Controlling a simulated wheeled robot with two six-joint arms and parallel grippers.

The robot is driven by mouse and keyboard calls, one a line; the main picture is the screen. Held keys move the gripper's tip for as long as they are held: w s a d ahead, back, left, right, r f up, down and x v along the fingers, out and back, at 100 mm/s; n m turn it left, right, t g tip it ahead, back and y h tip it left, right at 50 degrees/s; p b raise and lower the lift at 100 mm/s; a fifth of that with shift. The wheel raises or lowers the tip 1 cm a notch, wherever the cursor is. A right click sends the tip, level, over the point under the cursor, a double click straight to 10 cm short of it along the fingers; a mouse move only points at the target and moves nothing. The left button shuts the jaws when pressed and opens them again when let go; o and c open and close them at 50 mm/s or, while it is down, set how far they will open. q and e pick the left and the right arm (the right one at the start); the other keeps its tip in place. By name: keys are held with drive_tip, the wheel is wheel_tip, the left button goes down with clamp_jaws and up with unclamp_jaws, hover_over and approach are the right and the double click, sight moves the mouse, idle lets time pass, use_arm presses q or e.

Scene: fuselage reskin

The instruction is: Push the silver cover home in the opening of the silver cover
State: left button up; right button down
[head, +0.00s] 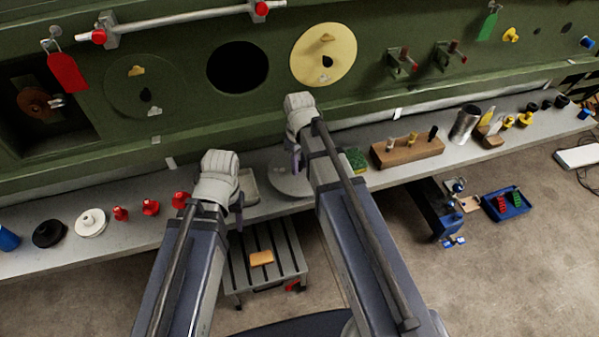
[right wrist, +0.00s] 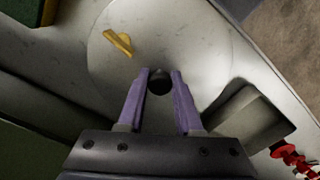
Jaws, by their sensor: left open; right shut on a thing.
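The silver cover (head: 284,186) is a round grey disc lying flat on the bench, partly hidden by my right arm. In the right wrist view the silver cover (right wrist: 200,42) has a yellow tab and a dark round knob. My right gripper (right wrist: 160,76) is shut on the dark knob, with a purple finger on each side. In the head view my right gripper (head: 296,168) is above the disc. My left gripper (head: 239,220) is open at the bench front, fingers barely visible. A dark round opening (head: 237,67) is in the green fuselage skin, apart from the cover.
A yellow round cover (head: 335,42) and a green one (head: 122,90) sit in the skin beside the opening. A grey tray (head: 250,190) and green block (head: 357,159) flank the disc. A wooden block (head: 407,152) stands right. A rail (head: 180,20) runs above.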

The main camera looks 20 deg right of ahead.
drive_tip(key=shift+r+p, duration=1.55)
drive_tip(key=shift+r, duration=0.05)
drive_tip(key=shift+r+p, duration=1.4)
drive_tip(key=shift+s+f, duration=0.1)
drive_tip(key=shift+f, duration=0.05)
